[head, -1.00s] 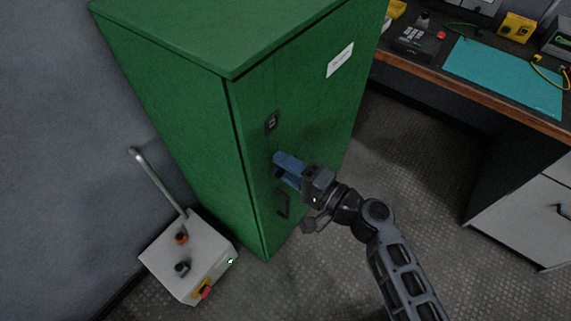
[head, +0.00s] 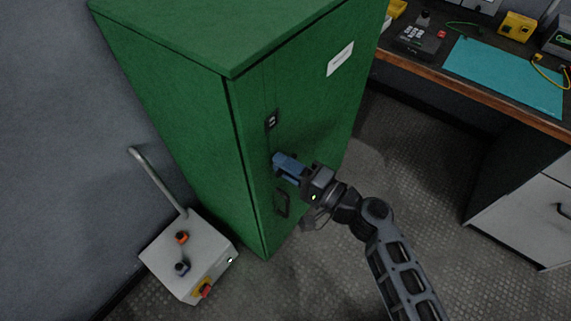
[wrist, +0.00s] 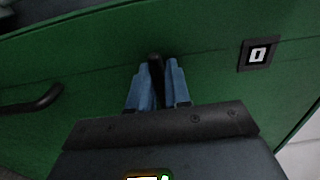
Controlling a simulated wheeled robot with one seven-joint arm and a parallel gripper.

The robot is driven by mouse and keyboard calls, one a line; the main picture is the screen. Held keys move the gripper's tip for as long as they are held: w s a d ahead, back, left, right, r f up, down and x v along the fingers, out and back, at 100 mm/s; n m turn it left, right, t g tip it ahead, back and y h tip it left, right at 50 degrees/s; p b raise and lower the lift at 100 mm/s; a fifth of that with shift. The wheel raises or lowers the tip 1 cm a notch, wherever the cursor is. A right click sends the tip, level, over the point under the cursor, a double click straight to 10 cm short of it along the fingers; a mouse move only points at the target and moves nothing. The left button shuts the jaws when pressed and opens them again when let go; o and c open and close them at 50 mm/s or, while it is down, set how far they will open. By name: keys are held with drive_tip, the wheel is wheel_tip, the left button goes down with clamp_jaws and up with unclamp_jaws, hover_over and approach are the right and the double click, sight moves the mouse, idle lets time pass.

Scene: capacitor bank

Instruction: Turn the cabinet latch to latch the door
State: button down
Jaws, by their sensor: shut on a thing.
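The green cabinet (head: 190,130) stands with its door (head: 315,110) looking flush with the frame. In the wrist view the dark latch (wrist: 155,66) sticks out from the door between my blue fingers. My gripper (head: 282,165) is at the door front, between the small indicator plate and the pull handle. It is shut on the latch, also seen in the wrist view (wrist: 156,85). The fingers hide most of the latch in the head view, so its exact angle is hard to tell.
A dark pull handle (head: 282,203) sits below my gripper on the door. A black plate with a white mark (head: 271,120) is above it. A grey control box (head: 190,255) with a lever stands on the floor left. A workbench (head: 470,85) is at right; floor between is clear.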

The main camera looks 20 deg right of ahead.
drive_tip(key=shift+f+b, duration=0.2)
drive_tip(key=shift+b, duration=0.3)
drive_tip(key=n+b, duration=0.1)
drive_tip(key=b, duration=0.1)
drive_tip(key=n+b, duration=0.2)
drive_tip(key=b, duration=0.1)
drive_tip(key=shift+f, duration=0.3)
drive_tip(key=n+b, duration=0.5)
drive_tip(key=b, duration=0.3)
drive_tip(key=shift+f+n, duration=0.1)
drive_tip(key=shift+n, duration=0.2)
drive_tip(key=n+b, duration=0.6)
drive_tip(key=b, duration=0.2)
drive_tip(key=shift+d, duration=0.15)
drive_tip(key=n+b, duration=0.1)
drive_tip(key=b, duration=0.1)
drive_tip(key=n+b, duration=0.1)
drive_tip(key=n, duration=0.1)
drive_tip(key=shift+w+r+b, duration=0.1)
drive_tip(key=shift+r+b, duration=0.2)
drive_tip(key=shift+b, duration=0.1)
drive_tip(key=c, duration=1.1)
unclamp_jaws()
drive_tip(key=shift+r, duration=0.1)
